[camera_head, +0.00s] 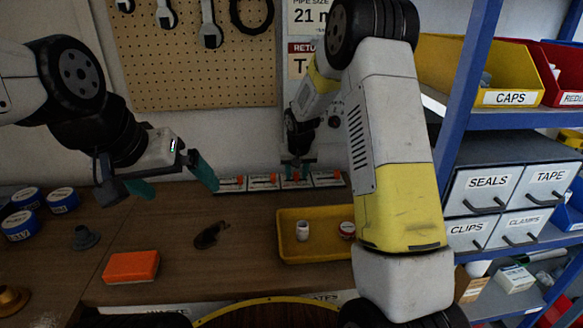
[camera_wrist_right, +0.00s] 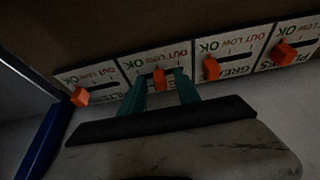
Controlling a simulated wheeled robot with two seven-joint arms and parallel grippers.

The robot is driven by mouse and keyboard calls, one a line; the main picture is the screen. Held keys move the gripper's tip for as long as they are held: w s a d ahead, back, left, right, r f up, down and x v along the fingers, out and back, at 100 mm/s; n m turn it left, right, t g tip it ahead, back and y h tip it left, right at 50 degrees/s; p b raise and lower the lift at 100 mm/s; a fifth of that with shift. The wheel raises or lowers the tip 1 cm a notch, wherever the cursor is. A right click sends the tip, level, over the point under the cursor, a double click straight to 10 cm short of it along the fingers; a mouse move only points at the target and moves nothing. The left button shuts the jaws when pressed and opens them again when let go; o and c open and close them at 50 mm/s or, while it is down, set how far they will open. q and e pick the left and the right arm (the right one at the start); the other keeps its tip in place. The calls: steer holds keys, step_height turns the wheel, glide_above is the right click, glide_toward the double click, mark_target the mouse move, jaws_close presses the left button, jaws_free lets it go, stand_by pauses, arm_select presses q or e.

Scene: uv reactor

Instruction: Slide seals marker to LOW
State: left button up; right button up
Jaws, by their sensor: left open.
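A row of white slider panels (camera_head: 328,179) with orange markers stands at the back of the bench. In the right wrist view the panels carry OUT, LOW and OK marks. My right gripper (camera_head: 298,168) is at the third panel from the left. In the right wrist view its green fingers (camera_wrist_right: 160,95) stand apart on either side of an orange marker (camera_wrist_right: 159,80), with gaps visible. The fingers hide that panel's name, so I cannot read SEALS there, nor tell exactly which mark the marker is at. My left gripper (camera_head: 172,180) is open and empty above the bench at left.
The neighbouring markers (camera_wrist_right: 211,68) and (camera_wrist_right: 79,97) sit close to my right fingers. A yellow tray (camera_head: 285,250) with small containers lies in front of the panels. An orange block (camera_head: 131,266) and a dark object (camera_head: 209,236) lie on the bench. A blue shelf (camera_head: 468,90) stands at right.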

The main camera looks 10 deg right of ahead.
steer(key=v, duration=0.7)
steer(key=shift+s+r, duration=0.2)
steer(key=shift+r, duration=0.15)
steer(key=s+d+r+t+y, duration=0.1)
steer(key=s+d+r, duration=0.2)
steer(key=s+r, duration=1)
steer(key=s+r+y, duration=0.1)
steer(key=s+r, duration=0.1)
steer(key=s, duration=1.8)
steer(key=shift+n+t, duration=0.3)
steer(key=shift+t, duration=0.1)
steer(key=shift+s+d, duration=0.1)
